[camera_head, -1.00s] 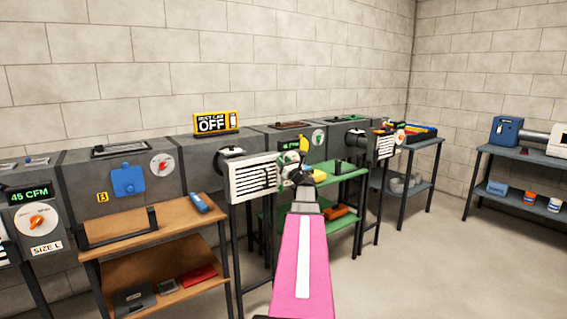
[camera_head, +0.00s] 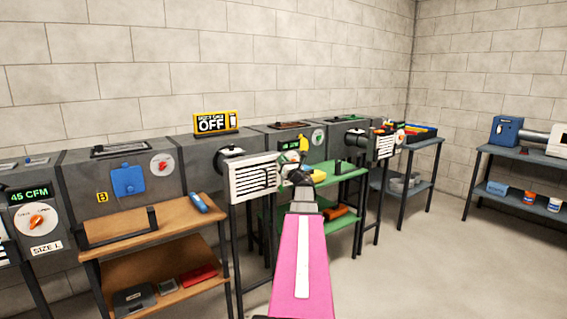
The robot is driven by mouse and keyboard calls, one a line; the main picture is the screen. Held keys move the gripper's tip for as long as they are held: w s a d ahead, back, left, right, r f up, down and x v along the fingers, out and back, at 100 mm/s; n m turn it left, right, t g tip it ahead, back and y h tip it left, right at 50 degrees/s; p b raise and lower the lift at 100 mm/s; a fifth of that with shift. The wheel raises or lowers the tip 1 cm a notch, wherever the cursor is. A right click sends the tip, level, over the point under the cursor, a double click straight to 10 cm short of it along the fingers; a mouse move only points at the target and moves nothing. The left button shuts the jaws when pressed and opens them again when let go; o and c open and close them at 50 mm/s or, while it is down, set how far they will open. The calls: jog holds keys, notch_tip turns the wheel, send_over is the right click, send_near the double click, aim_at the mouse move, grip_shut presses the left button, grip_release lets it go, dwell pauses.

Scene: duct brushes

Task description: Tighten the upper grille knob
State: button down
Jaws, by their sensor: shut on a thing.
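A white slatted grille (camera_head: 254,179) is on the front of a grey duct box, left of centre. A dark handle-like shape shows on its right part. My gripper (camera_head: 288,163) is at the upper right edge of this grille, at the end of my pink arm. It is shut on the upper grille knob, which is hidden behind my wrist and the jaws. I cannot see how far the knob is turned in.
A black-and-yellow OFF sign (camera_head: 216,123) stands on the duct. A green shelf (camera_head: 345,172) is behind and right of my gripper, a brown bench (camera_head: 135,226) to the left. A second grille (camera_head: 385,146) lies further right. The floor at right is clear.

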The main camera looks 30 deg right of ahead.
jog(key=shift+w+r+m+g, duration=0.1)
jog(key=shift+m+g, duration=1.35)
jog(key=shift+m, duration=4.15)
jog(key=shift+s+r+m+g, duration=0.1)
jog(key=shift+m+g, duration=1.4)
jog(key=shift+m, duration=4.1)
jog(key=shift+w+r+m+g, duration=0.1)
jog(key=shift+m+g, duration=1.35)
jog(key=shift+m, duration=4.15)
jog(key=c, duration=1.2)
grip_release()
jog(key=shift+f, duration=0.1)
